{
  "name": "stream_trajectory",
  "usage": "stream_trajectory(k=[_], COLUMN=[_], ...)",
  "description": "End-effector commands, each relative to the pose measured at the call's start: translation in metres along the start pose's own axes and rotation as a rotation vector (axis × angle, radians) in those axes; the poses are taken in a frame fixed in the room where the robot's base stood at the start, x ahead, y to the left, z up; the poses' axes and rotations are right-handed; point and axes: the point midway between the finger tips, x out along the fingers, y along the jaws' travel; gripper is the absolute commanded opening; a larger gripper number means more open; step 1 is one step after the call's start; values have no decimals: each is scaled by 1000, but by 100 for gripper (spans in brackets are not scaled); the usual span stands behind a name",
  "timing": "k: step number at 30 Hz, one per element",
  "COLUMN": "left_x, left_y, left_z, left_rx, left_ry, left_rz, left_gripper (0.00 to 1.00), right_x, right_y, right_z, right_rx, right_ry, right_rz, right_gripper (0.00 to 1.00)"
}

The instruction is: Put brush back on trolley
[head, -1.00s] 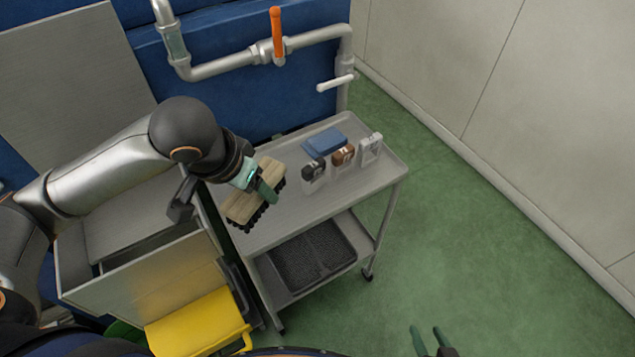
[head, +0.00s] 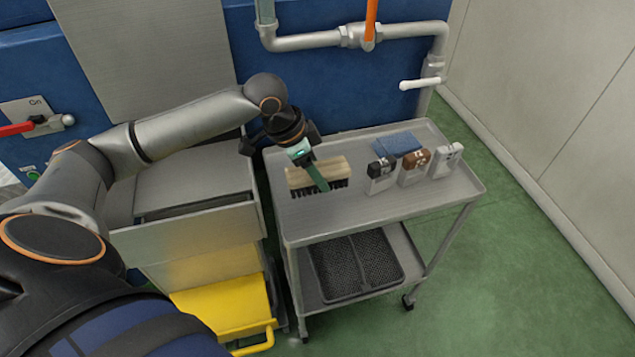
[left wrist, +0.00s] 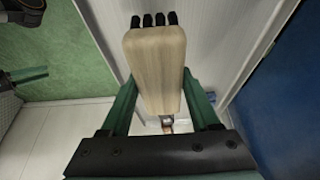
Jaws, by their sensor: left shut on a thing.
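The brush (head: 334,168), a pale wooden block with dark bristles, is in my left gripper (head: 317,178) over the left part of the trolley top (head: 345,217). Its bristles face down and are close to the grey top; I cannot tell whether they touch. In the left wrist view the wooden block (left wrist: 155,70) is between the two green fingers, with bristle tufts at its far end. My right gripper is out of the head view. A dark green finger-like part shows at the left edge of the left wrist view, too little to judge.
On the trolley top, right of the brush, are a blue folded item (head: 397,143) and several small containers, one brown-topped (head: 414,166). A dark mesh tray (head: 356,268) lies on the lower shelf. A metal bin (head: 190,240) with a yellow part (head: 225,303) stands left. Pipes run behind.

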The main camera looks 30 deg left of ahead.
Motion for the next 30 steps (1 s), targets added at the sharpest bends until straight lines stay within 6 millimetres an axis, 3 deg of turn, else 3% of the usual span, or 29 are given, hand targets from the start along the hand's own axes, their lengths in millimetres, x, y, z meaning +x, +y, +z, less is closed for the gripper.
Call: stream_trajectory(k=[6, 11, 17, 28, 29, 30], left_x=[24, 32, 57, 61, 62, 62], left_y=[-20, -27, -26, -26, -26, -26], left_z=[5, 8, 18, 20, 20, 20], left_rx=[-1, -1, 1, 1, 1, 1], left_ry=[3, 1, 1, 1, 1, 1], left_rz=[-1, -2, -1, -2, -2, -2], left_gripper=[10, 10, 10, 10, 63, 68], right_x=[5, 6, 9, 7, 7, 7], right_y=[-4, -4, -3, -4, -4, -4], right_z=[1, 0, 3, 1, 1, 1], right_rx=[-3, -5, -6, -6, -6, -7], right_ry=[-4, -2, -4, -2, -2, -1], right_rz=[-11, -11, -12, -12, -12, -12], right_gripper=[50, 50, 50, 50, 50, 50])
